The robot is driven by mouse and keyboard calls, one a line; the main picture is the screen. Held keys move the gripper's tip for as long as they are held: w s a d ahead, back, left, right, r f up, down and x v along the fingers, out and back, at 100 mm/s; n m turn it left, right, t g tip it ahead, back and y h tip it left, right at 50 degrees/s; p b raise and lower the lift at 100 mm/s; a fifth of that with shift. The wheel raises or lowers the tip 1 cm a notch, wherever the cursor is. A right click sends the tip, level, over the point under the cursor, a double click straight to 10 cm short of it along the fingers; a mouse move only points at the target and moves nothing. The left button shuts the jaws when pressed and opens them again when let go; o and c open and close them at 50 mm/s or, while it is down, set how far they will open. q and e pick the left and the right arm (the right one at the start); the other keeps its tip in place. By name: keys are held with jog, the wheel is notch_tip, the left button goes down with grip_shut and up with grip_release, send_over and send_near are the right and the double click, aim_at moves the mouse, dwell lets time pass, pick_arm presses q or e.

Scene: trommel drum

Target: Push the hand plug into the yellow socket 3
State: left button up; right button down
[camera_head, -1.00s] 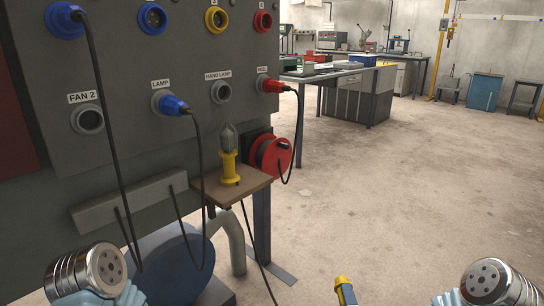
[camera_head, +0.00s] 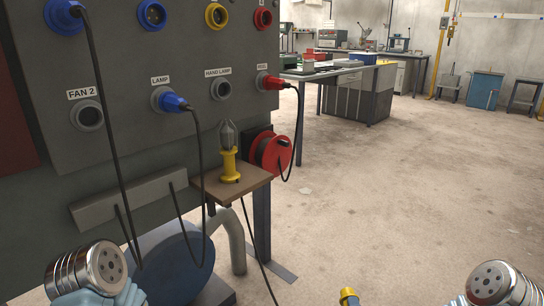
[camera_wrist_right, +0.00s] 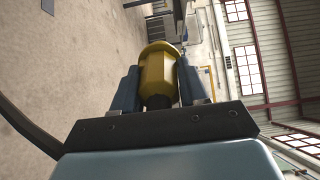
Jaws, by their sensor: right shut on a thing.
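The yellow socket (camera_head: 215,15) is on the upper part of the grey panel, between a blue socket and a red one; its number label is not legible. The yellow hand plug (camera_wrist_right: 157,75) is between the two fingers of my right gripper (camera_wrist_right: 158,85), which is shut on it. In the head view only the tip of the plug (camera_head: 349,297) shows at the bottom edge, low and to the right of the panel, well apart from the socket. My left gripper is not in view.
Blue plugs (camera_head: 65,14) and a red plug (camera_head: 270,82) with hanging cables fill other sockets. The hand lamp socket (camera_head: 221,88) is empty. A yellow hand lamp (camera_head: 229,165) stands on a small wooden shelf (camera_head: 245,188) below the panel. The floor to the right is open.

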jog(key=shift+a, duration=0.1)
jog(key=w+a, duration=0.5)
jog(key=a, duration=0.8)
jog(key=shift+a+f, duration=0.2)
jog(key=shift+a, duration=0.05)
